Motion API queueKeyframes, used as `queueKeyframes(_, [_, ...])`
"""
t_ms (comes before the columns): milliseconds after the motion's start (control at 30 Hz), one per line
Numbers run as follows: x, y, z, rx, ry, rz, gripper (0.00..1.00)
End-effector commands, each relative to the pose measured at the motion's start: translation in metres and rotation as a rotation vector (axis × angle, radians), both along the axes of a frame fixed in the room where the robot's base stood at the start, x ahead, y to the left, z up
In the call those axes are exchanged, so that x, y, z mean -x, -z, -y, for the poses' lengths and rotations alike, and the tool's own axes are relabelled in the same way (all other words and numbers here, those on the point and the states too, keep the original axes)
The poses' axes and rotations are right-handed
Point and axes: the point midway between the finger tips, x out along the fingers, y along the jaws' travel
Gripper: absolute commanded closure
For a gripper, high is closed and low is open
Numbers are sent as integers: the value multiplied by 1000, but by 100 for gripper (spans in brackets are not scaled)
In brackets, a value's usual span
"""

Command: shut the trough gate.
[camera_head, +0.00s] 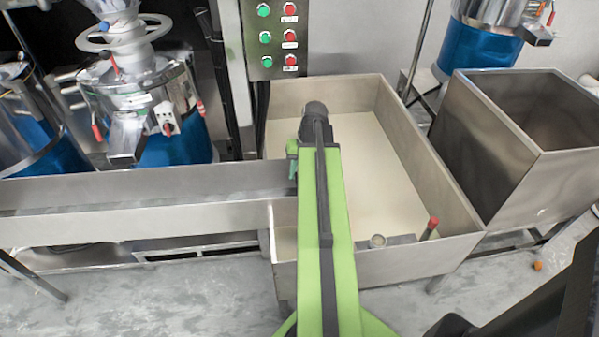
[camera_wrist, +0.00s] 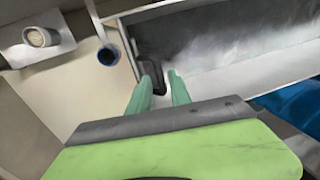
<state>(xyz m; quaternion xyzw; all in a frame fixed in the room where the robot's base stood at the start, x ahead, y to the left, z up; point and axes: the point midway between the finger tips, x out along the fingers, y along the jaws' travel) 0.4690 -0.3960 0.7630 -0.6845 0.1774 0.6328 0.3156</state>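The long metal trough (camera_head: 150,185) runs from the left to the bin and also fills the upper right of the wrist view (camera_wrist: 225,40). A black handle-like part (camera_wrist: 151,72) stands at the trough's bin end; I take it to be on the gate. The gate panel itself is not clear, and I cannot tell how far open it is. My gripper (camera_wrist: 160,76) has its two green fingers apart, tips close to the black part; contact cannot be told. In the head view my gripper (camera_head: 293,160) is at the trough's bin end, partly hidden by my arm.
The open bin (camera_head: 385,170) holds pale material. An empty metal hopper (camera_head: 500,150) is at right. A button panel (camera_head: 276,40) and blue machines (camera_head: 175,145) stand behind.

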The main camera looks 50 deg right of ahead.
Motion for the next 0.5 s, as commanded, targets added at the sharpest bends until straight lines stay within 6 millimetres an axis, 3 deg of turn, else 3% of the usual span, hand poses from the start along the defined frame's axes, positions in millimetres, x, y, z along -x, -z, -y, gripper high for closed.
queueKeyframes(267, [1,-1,2,3,2,-2,67])
queueKeyframes(500, [1,-22,3,4,0,-2,67])
